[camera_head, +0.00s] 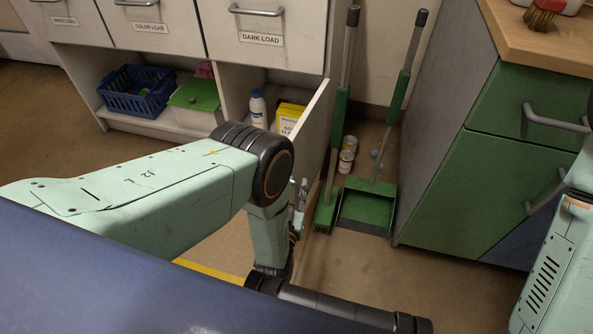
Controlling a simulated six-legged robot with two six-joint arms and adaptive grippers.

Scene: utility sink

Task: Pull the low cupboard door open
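The low cupboard door (315,135) is a pale panel under the DARK LOAD drawer. It stands swung out toward me, at an angle to the cabinet front, and the compartment behind it is exposed. My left arm's pale green link comes in from the left and bends down at a black joint in front of the door. My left gripper (299,203) shows only as small grey parts beside the door's near edge, largely hidden behind my arm. I cannot tell whether it touches the door or a handle. My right gripper is out of view; only part of that arm shows at the right edge.
A white bottle (258,108) and yellow box (288,118) stand inside the compartment. A broom (327,205), green dustpan (367,205) and cans (347,158) stand right of the door. A green cabinet (455,190) bounds the right.

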